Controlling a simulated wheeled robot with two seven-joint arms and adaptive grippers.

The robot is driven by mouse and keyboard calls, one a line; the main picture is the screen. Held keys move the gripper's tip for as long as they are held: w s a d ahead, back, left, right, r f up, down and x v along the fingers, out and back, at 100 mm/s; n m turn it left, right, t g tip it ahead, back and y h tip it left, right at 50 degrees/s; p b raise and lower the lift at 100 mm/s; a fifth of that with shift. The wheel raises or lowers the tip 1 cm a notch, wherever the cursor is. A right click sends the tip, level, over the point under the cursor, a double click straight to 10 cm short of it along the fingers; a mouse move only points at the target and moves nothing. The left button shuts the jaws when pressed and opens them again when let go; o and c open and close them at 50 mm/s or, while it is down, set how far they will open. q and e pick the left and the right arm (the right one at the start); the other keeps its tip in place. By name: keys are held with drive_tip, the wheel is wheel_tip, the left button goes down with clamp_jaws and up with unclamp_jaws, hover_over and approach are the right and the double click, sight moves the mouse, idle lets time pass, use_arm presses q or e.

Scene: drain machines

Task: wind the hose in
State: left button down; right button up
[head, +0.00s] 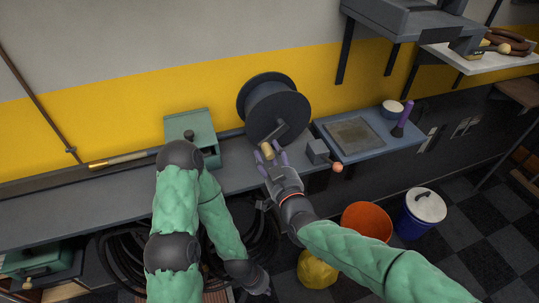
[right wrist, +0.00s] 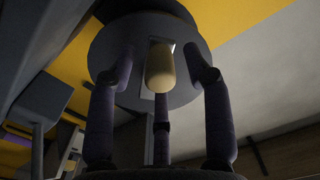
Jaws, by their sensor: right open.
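A dark hose reel (head: 266,98) stands at the back of the bench, with a crank and a tan handle (head: 267,150) facing me. My right gripper (head: 272,160) is open at this handle. In the right wrist view the handle (right wrist: 160,68) lies between its spread purple fingers, in front of the reel's round face (right wrist: 185,38); I cannot tell whether they touch it. Black hose (head: 118,262) lies in coils below the bench, partly hidden by my left arm. My left gripper (head: 259,284) hangs low in front of the bench; its fingers are too unclear to judge.
A grey box with a red-knobbed lever (head: 337,168) stands right of the reel. A green machine (head: 193,128) stands to its left. An orange bucket (head: 367,220), a blue lidded bin (head: 422,212) and a yellow object (head: 317,270) are on the floor. A shelf (head: 395,18) overhangs at right.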

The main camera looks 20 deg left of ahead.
drive_tip(key=shift+w+a, duration=0.2)
drive_tip(key=shift+w, duration=0.1)
clamp_jaws()
